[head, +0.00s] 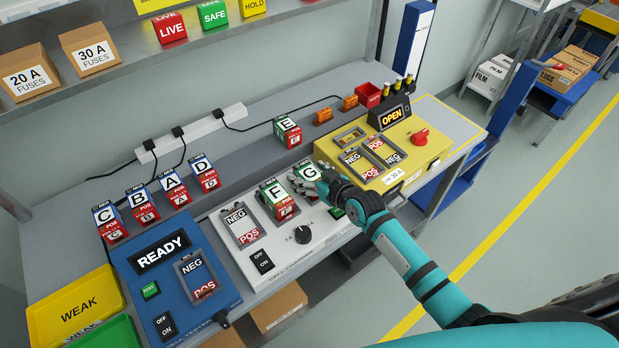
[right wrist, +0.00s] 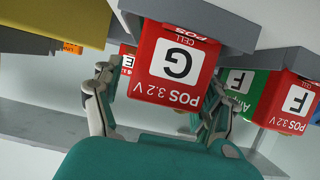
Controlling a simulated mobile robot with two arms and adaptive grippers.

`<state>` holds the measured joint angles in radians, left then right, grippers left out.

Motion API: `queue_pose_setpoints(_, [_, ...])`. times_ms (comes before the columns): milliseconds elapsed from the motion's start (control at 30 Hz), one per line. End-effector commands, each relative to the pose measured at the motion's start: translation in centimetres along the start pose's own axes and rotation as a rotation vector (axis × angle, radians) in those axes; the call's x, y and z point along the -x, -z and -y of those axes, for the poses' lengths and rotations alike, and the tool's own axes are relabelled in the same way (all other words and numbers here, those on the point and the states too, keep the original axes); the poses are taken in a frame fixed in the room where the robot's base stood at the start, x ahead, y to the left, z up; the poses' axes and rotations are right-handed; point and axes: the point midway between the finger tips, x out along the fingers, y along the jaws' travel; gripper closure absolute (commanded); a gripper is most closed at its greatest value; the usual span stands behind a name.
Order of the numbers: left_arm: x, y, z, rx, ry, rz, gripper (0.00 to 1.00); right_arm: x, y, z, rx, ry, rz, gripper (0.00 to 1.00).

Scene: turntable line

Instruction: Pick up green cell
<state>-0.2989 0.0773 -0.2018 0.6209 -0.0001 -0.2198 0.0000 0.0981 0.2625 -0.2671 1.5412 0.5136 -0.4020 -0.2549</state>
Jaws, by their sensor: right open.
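Three cells have green tops and red lower parts. Cell G (head: 307,171) is at the right end of the grey charger, partly hidden by my right gripper (head: 313,182). In the right wrist view, the red face of cell G (right wrist: 178,67) is between the spread fingers of my open right gripper (right wrist: 160,95); I cannot tell whether they touch it. Cell F (head: 278,200) sits in the charger slot beside G and also shows in the right wrist view (right wrist: 290,103). Cell E (head: 287,131) stands on the bench farther back. My left gripper is not in view.
The grey charger (head: 265,266) has an empty bay on its left. The blue tester (head: 150,285) reads READY. Blue-topped cells A, B, C and D (head: 208,179) stand at left. The yellow box (head: 425,145) reads OPEN. A shelf (head: 140,70) overhangs the back.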

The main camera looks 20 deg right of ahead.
Motion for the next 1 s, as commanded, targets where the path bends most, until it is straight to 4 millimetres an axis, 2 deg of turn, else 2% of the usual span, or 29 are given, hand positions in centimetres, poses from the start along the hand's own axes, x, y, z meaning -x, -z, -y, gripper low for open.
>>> queue_pose_setpoints(167, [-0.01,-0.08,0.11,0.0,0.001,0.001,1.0,-0.02,-0.01,0.0,0.0,0.0,0.0,0.25])
queue_pose_setpoints(200, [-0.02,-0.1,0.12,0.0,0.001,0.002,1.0,-0.02,-0.01,-0.01,0.0,0.0,0.0,0.28])
queue_pose_setpoints(767, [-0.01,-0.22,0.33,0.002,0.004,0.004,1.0,0.02,-0.04,-0.04,0.0,0.0,0.001,1.0])
queue_pose_setpoints(1000, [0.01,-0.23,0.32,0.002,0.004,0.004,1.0,0.02,0.24,-0.07,0.0,-0.001,-0.005,1.0])
